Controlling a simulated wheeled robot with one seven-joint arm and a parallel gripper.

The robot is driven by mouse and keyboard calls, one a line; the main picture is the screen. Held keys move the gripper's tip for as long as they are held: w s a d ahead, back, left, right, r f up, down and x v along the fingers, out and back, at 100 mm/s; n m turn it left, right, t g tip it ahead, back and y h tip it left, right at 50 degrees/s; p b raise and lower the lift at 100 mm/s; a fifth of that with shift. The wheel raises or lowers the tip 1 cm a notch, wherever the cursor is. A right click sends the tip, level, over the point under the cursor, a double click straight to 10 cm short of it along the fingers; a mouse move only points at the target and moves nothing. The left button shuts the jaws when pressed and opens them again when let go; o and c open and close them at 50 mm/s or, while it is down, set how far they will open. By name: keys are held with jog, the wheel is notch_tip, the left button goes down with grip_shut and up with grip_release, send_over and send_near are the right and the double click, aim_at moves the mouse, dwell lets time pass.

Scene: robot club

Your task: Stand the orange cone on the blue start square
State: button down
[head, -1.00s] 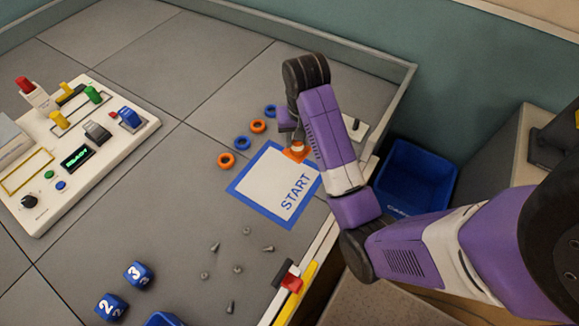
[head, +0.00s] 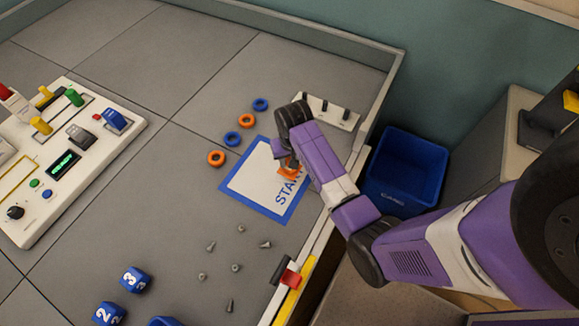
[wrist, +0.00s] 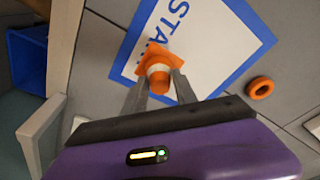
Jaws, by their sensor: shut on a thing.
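The orange cone (head: 289,169) with a pale band is in my gripper (head: 286,157), over the upper right part of the blue start square (head: 246,187). In the wrist view my gripper (wrist: 160,82) has its two fingers on either side of the cone (wrist: 158,68), near its top. The cone looks about upright. Its base covers part of the START lettering and reaches the blue border of the square (wrist: 205,40). I cannot tell whether the base touches the square. My arm hides some of the square's right side in the head view.
Orange and blue rings (head: 216,158) lie just beyond the square. A white board with dark pegs (head: 328,112) is behind my gripper. Several small screws (head: 235,267) lie in front. A control panel (head: 60,155) is left. A blue bin (head: 405,172) stands beyond the table edge.

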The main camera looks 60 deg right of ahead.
jog(key=shift+f, duration=2.25)
jog(key=shift+f, duration=0.1)
jog(key=c, duration=1)
grip_release()
jog(key=shift+o, duration=0.2)
